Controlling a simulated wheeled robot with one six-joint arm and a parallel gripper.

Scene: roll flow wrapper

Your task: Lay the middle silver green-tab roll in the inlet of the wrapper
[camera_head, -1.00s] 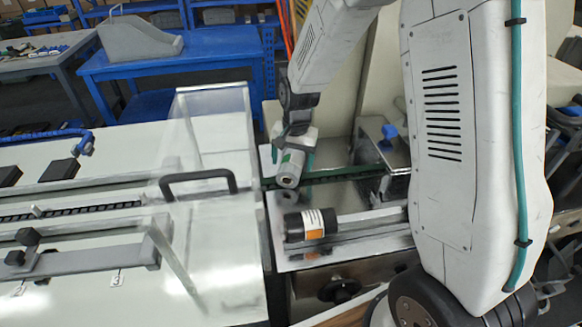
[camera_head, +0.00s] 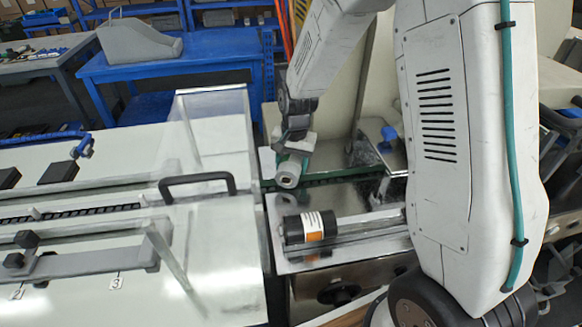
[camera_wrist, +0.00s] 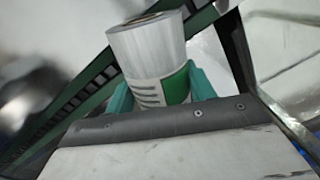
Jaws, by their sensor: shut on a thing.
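The silver roll with a green tab (camera_wrist: 150,47) is held between the teal fingers of my gripper (camera_wrist: 165,92). In the head view the roll (camera_head: 288,173) shows its round end towards the camera, just below my gripper (camera_head: 296,146). The roll is over or beside the inlet, a green-edged channel with a dark chain (camera_head: 335,183). The channel also runs diagonally behind the roll in the wrist view (camera_wrist: 75,105). I cannot tell whether the roll touches the channel. The fingers' far sides are partly hidden by the roll.
A black roll with a white and orange label (camera_head: 310,227) lies on the steel deck in front of the channel. A clear cover with a black handle (camera_head: 197,186) stands left of the inlet. A metal block with a blue knob (camera_head: 389,134) stands to the right.

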